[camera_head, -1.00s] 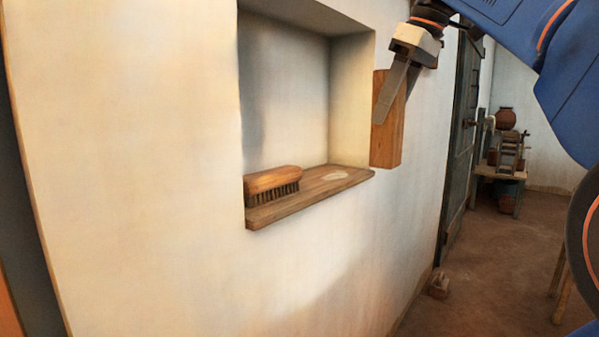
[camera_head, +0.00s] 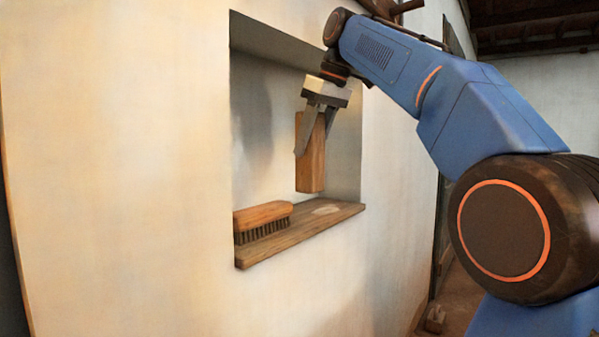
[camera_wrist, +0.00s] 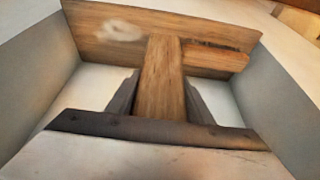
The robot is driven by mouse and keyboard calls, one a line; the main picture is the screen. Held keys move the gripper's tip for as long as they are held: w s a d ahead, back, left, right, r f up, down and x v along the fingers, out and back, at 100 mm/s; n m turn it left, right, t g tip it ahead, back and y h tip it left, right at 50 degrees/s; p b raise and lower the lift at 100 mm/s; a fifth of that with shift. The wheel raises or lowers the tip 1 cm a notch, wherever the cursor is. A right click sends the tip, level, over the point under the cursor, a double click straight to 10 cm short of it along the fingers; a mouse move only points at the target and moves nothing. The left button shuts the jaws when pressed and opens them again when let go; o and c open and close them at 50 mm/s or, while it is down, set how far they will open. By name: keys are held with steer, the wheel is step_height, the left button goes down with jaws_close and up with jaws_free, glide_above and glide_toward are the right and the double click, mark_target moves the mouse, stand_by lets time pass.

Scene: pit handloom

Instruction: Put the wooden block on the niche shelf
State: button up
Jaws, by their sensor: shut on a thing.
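My gripper (camera_head: 316,128) is shut on the upright wooden block (camera_head: 311,172), gripping its upper part. The block hangs in front of or inside the niche opening, with a small gap showing between its lower end and the niche shelf (camera_head: 290,238). In the wrist view, the block (camera_wrist: 161,80) stands between the two fingers, with the shelf (camera_wrist: 90,40) beyond it. A pale worn patch marks the right part of the shelf. My gripper's fingertips are partly hidden by the block.
A wooden brush (camera_head: 262,218) with dark bristles lies on the left part of the shelf. The niche's right side wall (camera_head: 348,140) stands close to the block. The right part of the shelf is bare. A small object (camera_head: 435,319) lies on the floor below.

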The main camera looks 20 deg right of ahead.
mark_target(319, 114)
steer(key=shift+x, duration=3.5)
steer(key=shift+w+a+f, duration=0.15)
steer(key=shift+w+f, duration=0.1)
steer(key=shift+f, duration=0.05)
steer(key=shift+f, duration=0.1)
steer(key=o, duration=1.3)
steer(key=v, duration=1.2)
steer(key=shift+w+a, duration=0.1)
